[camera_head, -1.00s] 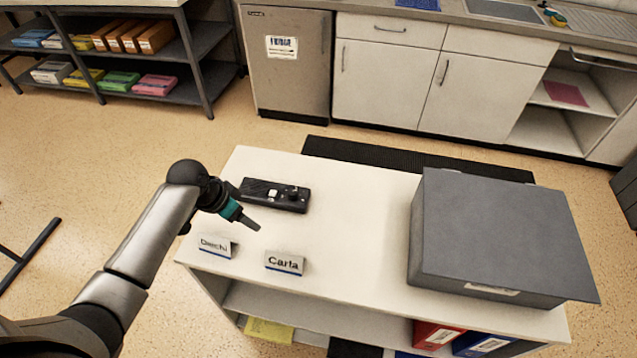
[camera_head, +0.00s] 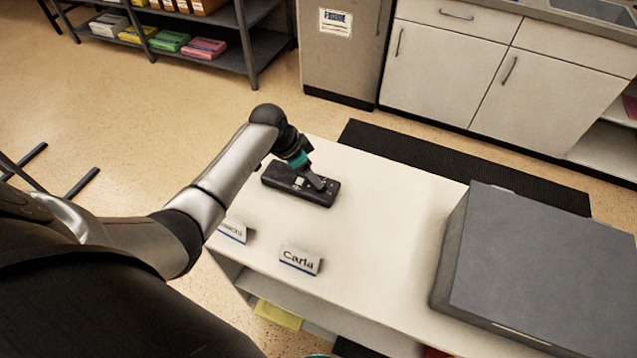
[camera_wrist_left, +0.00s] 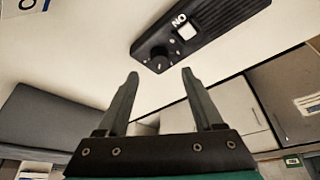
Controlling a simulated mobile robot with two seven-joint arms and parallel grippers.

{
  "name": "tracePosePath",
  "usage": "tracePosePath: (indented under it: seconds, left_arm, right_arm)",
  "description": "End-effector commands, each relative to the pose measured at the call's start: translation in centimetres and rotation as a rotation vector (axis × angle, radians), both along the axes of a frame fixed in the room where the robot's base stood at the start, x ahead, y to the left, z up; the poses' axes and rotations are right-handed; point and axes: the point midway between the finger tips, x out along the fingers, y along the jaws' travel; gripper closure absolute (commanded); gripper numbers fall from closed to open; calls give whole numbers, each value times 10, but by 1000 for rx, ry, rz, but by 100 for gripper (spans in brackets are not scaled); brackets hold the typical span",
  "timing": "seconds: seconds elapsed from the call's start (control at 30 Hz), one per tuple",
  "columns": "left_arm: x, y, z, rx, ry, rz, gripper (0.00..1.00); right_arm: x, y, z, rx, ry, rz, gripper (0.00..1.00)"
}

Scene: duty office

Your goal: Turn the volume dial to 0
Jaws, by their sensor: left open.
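The black device (camera_head: 290,180) lies flat on the white counter, and it also shows in the left wrist view (camera_wrist_left: 215,20). Its round black dial (camera_wrist_left: 159,58) is near one end, beside a small light square (camera_wrist_left: 188,31) and a label reading "NO" or "ON". My left gripper (camera_head: 320,184) is over the device's right end in the head view. In the left wrist view the two fingers (camera_wrist_left: 160,74) are open and apart, with the dial showing just beyond and between the tips. Contact with the dial cannot be told.
A name card reading "Carla" (camera_head: 300,259) and another, partly hidden card (camera_head: 233,230) stand on the white counter (camera_head: 365,250). A large grey box (camera_head: 550,265) takes up the right side. The counter between the cards and the box is clear.

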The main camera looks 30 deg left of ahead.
Motion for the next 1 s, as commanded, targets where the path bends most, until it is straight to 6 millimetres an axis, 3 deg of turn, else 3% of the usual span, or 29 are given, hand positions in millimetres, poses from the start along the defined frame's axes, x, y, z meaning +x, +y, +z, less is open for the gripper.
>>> tracePosePath:
  seconds: [0.1, 0.3, 0.8, 1.0]
  left_arm:
    - [7, -5, -21, -3, 1, 1, 32]
    - [14, -10, -43, -1, 1, 1, 32]
    - [18, -13, -53, 0, 0, 0, 32]
    - [18, -13, -52, 0, 0, 0, 55]
  right_arm:
    - [0, 0, -10, 0, 0, 0, 100]
    - [0, 0, -19, 0, 0, 0, 100]
    - [0, 0, -22, 0, 0, -1, 100]
    - [0, 0, -22, 0, -1, -1, 100]
